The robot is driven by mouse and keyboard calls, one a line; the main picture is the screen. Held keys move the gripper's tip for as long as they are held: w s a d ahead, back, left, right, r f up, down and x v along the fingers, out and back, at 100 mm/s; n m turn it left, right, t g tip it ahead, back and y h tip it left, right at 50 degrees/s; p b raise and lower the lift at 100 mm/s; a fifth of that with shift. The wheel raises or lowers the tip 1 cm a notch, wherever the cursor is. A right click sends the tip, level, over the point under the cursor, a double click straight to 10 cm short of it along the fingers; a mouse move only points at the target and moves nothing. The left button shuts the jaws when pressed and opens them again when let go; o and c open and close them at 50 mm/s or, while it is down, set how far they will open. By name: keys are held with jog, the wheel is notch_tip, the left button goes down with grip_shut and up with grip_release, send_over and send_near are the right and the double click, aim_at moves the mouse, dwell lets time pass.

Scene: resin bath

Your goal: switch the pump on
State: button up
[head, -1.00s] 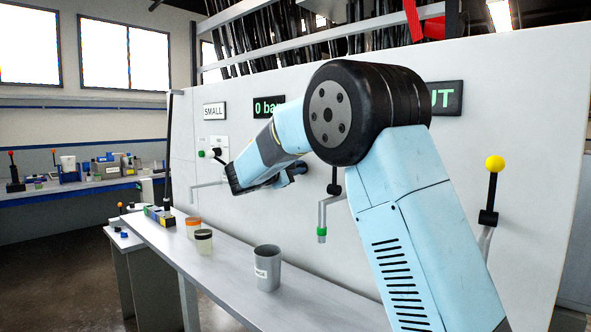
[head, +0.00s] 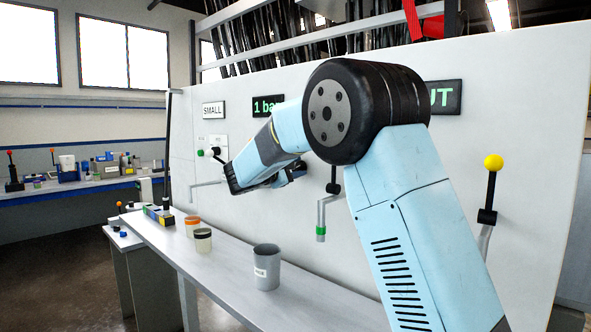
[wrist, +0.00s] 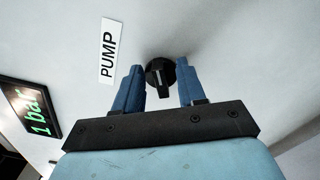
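The pump knob (wrist: 160,78) is black and round with a raised bar, mounted on the pale panel beside a white PUMP label (wrist: 108,50). In the wrist view, the bar lies roughly along the line of my fingers. My gripper (wrist: 161,66) has its two blue fingers apart, one on each side of the knob, with the bar not pinched between them. In the head view, my gripper (head: 296,171) is close to the panel and my arm hides the knob. The pressure display (head: 266,106) reads 1 bar in green; it also shows in the wrist view (wrist: 33,110).
Below the panel, a shelf (head: 235,292) carries a grey cup (head: 266,268) and two small cups (head: 203,240).

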jog(key=v, duration=1.3)
jog(key=shift+s+a, duration=0.15)
jog(key=shift+a, duration=0.05)
